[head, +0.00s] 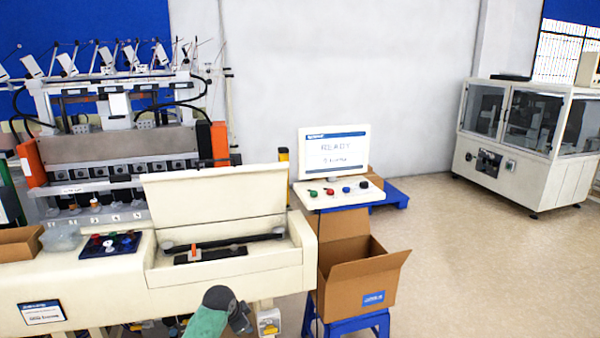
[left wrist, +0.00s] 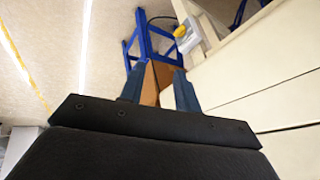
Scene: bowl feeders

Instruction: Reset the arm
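My left gripper (left wrist: 158,80) shows in the left wrist view. Its two dark fingers stand apart, with nothing held between them. Beyond the fingers, the brown cardboard box (left wrist: 150,88) and the blue stool (left wrist: 146,42) show at some distance. In the head view, a green and dark grey piece of my arm shows at the bottom, in front of the cream machine; no fingers show there. My right gripper is in neither view.
The cream machine (head: 90,285) with a raised lid (head: 215,195) fills the left. An open cardboard box (head: 355,290) sits on a blue stool (head: 365,325) beside it. A screen (head: 334,152) stands behind a button panel (head: 338,194). Floor (head: 480,250) at right is clear.

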